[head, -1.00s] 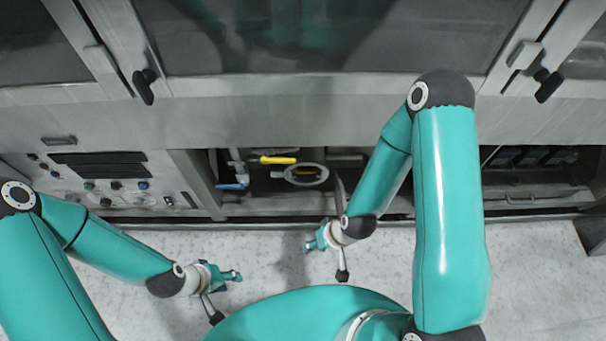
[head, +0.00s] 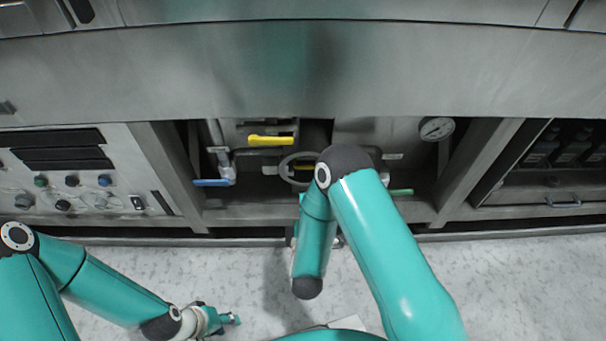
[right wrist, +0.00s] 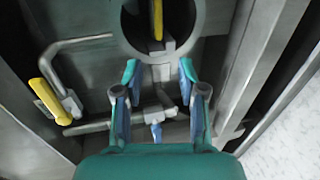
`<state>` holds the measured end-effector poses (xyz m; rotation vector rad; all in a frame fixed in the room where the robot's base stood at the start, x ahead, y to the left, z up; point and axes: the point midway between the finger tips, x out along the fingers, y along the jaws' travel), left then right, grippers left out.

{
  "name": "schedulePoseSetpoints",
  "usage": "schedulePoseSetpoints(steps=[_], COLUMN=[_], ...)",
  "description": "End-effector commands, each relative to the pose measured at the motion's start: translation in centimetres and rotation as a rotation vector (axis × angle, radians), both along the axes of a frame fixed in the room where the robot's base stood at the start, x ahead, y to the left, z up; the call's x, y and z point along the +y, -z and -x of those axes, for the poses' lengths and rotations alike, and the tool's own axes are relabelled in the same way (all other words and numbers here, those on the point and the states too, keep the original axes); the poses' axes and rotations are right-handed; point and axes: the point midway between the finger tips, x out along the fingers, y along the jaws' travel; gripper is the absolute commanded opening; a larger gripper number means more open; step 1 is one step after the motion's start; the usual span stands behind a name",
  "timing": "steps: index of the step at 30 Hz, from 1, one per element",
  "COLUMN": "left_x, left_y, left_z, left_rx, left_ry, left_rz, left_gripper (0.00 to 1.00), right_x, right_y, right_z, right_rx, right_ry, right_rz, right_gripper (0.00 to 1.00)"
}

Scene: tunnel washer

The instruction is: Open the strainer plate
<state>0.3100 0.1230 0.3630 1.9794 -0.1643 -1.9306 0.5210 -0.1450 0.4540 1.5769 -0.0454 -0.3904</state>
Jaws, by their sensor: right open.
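A round grey ring (head: 293,170) with a yellow bar inside sits in the open bay under the machine. It looks like the strainer plate, partly covered by my right arm in the head view. In the right wrist view the ring (right wrist: 196,38) is ahead at the top, with a grey stem or bracket (right wrist: 165,72) below it. My right gripper (right wrist: 159,82) is open, its fingers on either side of that stem, with no clear contact. In the head view the right gripper is mostly hidden by its arm. My left gripper (head: 228,320) is low at the left, over the floor, away from the machine.
A yellow lever (head: 270,140) and a blue lever (head: 212,183) are left of the ring. A green lever (head: 400,192) and a gauge (head: 437,129) are to its right. A control panel (head: 85,175) stands left of the bay. The floor in front is clear.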

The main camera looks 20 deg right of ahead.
Motion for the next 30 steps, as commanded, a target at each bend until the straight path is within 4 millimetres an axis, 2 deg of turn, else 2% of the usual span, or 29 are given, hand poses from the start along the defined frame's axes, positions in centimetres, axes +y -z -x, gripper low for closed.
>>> schedulePoseSetpoints(steps=[8, 21, 24, 30], left_x=[0.0, 0.0, 0.0, 0.0], left_y=[0.9, 3.0, 3.4, 3.7], left_z=[0.0, 0.0, 0.0, 0.0], left_rx=[0.000, 0.000, 0.000, 0.000], left_ry=[0.000, 0.000, 0.000, 0.000], left_rz=[0.000, 0.000, 0.000, 0.000], left_gripper=[0.40, 0.40, 0.40, 0.40], right_x=[-1.2, -3.7, -4.0, -4.5], right_y=[0.9, 2.9, 3.2, 3.5], right_z=[-3.8, -12.4, -13.8, -15.2], right_rx=[-0.005, -0.003, -0.003, -0.001], right_ry=[0.005, 0.002, 0.002, 0.001], right_rz=[-0.001, -0.001, -0.002, 0.000], right_gripper=[0.40, 0.40, 0.40, 0.40])
